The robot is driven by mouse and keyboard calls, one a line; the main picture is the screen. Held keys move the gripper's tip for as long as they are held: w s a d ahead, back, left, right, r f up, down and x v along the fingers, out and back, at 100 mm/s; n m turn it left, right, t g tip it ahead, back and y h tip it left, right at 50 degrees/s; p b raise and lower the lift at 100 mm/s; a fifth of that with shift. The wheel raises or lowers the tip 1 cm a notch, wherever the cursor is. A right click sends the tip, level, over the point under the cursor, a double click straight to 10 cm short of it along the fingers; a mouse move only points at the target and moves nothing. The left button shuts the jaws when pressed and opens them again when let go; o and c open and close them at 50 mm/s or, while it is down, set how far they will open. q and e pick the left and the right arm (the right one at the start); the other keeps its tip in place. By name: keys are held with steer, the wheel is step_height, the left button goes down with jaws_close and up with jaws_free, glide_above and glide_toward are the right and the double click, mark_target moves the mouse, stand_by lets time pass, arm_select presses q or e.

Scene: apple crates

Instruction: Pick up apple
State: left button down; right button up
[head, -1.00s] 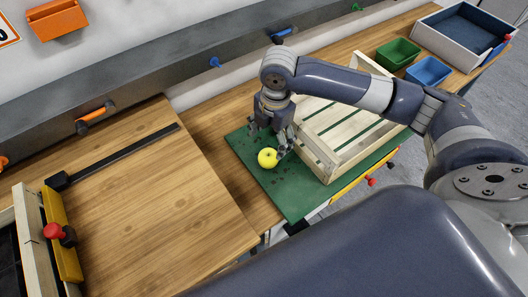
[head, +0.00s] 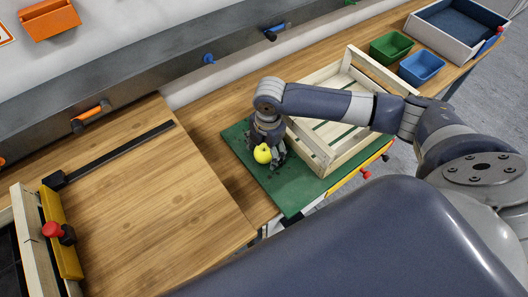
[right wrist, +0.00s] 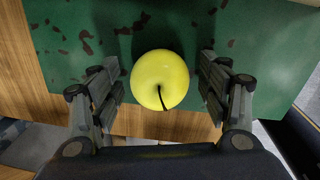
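A yellow apple (head: 262,153) is at my right gripper, over the left part of the green mat. The apple also shows in the right wrist view (right wrist: 160,80), with its dark stem toward the bottom. My right gripper (head: 268,156) points down at the apple. In the right wrist view the right gripper (right wrist: 160,88) is open, with one finger on each side of the apple and a gap on both sides. Whether the apple rests on the mat is hard to tell. My left gripper is not in view.
An empty wooden crate (head: 322,166) stands on the green mat (head: 291,197), right of the gripper. A green bin (head: 391,47), a blue bin (head: 421,67) and a white box (head: 430,33) stand at the upper right. The wooden table at left is mostly bare.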

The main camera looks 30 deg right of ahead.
steer(key=c, duration=0.9)
steer(key=shift+o, duration=0.2)
steer(key=shift+r, duration=0.1)
